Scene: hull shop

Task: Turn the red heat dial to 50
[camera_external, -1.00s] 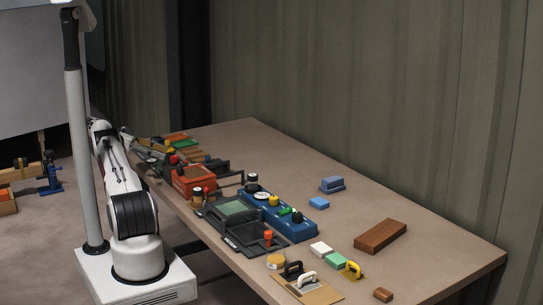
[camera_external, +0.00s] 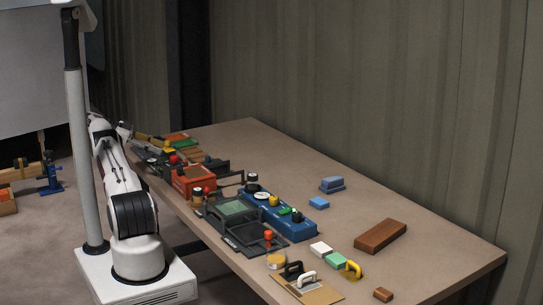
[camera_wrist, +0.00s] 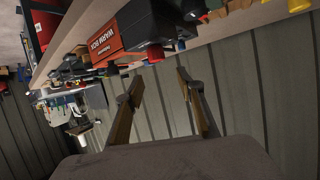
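An orange-red box (camera_external: 193,182) stands at the near left edge of the table. In the wrist view the same box (camera_wrist: 93,45) appears upside down, with "WARM BOX" lettering. A red knob (camera_wrist: 155,53) shows beside it under a dark block; it may be the heat dial, but no scale or pointer can be read. A small red part (camera_external: 174,159) lies just beyond the box in the external view. My gripper (camera_wrist: 160,98) is open and empty, its two fingers apart below the red knob in the picture and not touching it. In the external view its fingers are too small to make out.
A blue console (camera_external: 285,220) with several knobs stands mid-table. A dark tray (camera_external: 240,240) with an orange-red knob (camera_external: 268,236) is nearer. A brown block (camera_external: 380,236) lies at right. The table's far side is largely clear.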

